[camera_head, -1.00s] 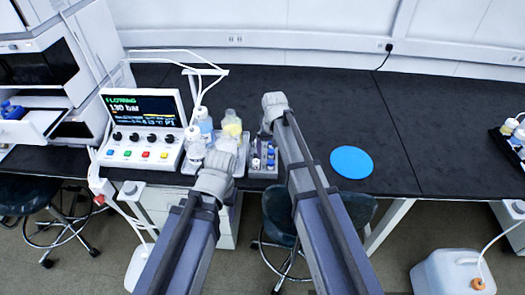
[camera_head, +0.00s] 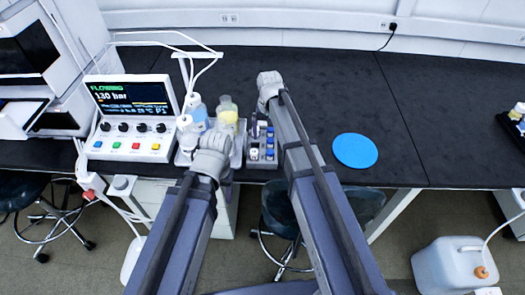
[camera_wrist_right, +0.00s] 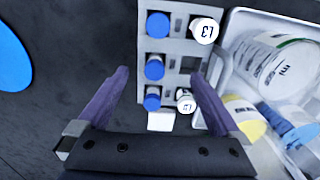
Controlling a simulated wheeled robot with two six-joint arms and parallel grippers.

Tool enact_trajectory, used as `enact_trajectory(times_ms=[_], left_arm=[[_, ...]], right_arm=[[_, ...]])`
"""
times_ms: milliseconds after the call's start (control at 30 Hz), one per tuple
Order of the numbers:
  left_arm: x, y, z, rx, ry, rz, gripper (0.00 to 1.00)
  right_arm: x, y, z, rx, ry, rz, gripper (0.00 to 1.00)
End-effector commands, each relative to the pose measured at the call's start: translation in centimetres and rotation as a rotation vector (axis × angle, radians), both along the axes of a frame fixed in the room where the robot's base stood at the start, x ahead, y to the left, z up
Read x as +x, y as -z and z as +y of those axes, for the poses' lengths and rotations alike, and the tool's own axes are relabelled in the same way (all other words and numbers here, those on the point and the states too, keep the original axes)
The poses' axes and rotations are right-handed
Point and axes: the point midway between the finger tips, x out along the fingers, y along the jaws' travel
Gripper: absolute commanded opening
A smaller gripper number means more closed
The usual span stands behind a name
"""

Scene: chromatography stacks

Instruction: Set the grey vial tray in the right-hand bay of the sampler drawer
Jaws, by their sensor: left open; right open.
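The grey vial tray (camera_head: 262,166) stands on the dark bench, right of the bottle tray, holding blue-capped and white-capped vials. It fills the upper middle of the right wrist view (camera_wrist_right: 178,48). My right gripper (camera_wrist_right: 160,78) is open above the tray's near part; the left-hand finger shows beside the tray, the right-hand one overlaps its edge. I cannot see contact. In the head view, my right arm partly hides the tray. My left gripper (camera_head: 210,150) is open and empty in front of the bottles, its fingers barely visible. The sampler drawer (camera_head: 18,120) shows only partly at the left edge; its bays are unclear.
A white tray (camera_wrist_right: 226,55) with several bottles stands close beside the vial tray. A control panel (camera_head: 130,120) with a screen and tubing is further left. A blue disc (camera_head: 355,150) lies to the right, with clear bench around it. A stool (camera_head: 280,215) is below.

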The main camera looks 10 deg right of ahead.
Motion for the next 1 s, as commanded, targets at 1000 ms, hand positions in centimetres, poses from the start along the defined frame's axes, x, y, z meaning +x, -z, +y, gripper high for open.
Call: enact_trajectory(times_ms=[1000], left_arm=[[0.0,5.1,0.0,0.000,0.000,0.000,0.63]], right_arm=[[0.0,5.1,-0.1,0.000,0.000,0.000,0.91]])
